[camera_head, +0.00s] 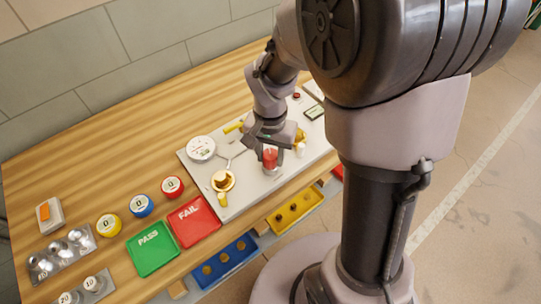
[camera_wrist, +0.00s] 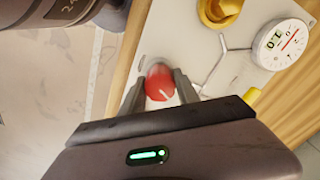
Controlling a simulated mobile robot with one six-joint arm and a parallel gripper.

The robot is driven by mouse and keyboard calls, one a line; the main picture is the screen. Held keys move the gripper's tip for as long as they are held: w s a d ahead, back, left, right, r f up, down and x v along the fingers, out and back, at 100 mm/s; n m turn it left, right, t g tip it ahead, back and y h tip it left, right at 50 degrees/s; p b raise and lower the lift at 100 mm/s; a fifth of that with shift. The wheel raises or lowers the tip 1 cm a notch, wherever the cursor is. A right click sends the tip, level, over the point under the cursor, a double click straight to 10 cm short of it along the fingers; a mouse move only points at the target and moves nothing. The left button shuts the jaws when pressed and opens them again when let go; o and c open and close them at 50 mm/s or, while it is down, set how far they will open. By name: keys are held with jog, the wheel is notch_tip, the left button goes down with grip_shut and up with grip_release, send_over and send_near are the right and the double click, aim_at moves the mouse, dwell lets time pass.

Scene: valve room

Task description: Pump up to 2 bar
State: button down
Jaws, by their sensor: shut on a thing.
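A red knob (camera_head: 270,160) stands on the light panel (camera_head: 240,198) on the bench. My gripper (camera_head: 268,148) is over it, with its fingers pressed on both sides. In the wrist view the knob's round red top (camera_wrist: 159,82), with a white mark, sits between the fingertips of my gripper (camera_wrist: 159,90). A white round gauge (camera_head: 201,148) lies on the panel; it also shows in the wrist view (camera_wrist: 283,45), with a red needle and a small display too tilted to read surely. Thin grey tubes (camera_wrist: 228,46) branch from it. What is below the knob is mostly hidden.
A brass fitting (camera_head: 223,181) sits left of the knob on the panel. Green PASS (camera_head: 152,248) and red FAIL (camera_head: 195,222) trays lie further left, with several round coloured pieces behind. Blue (camera_head: 224,262) and yellow (camera_head: 294,209) bins hang along the front edge. The back of the bench is clear.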

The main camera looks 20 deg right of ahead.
aim_at(270, 154)
jog(key=m+b, duration=0.1)
jog(key=m, duration=0.4)
jog(key=shift+m+b, duration=0.4)
jog(key=shift+m, duration=0.3)
jog(key=c, duration=0.9)
grip_release()
jog(key=shift+r, duration=0.1)
notch_tip(270, 154, up, 17)
jog(key=p, duration=0.7)
jog(key=shift+r, duration=0.15)
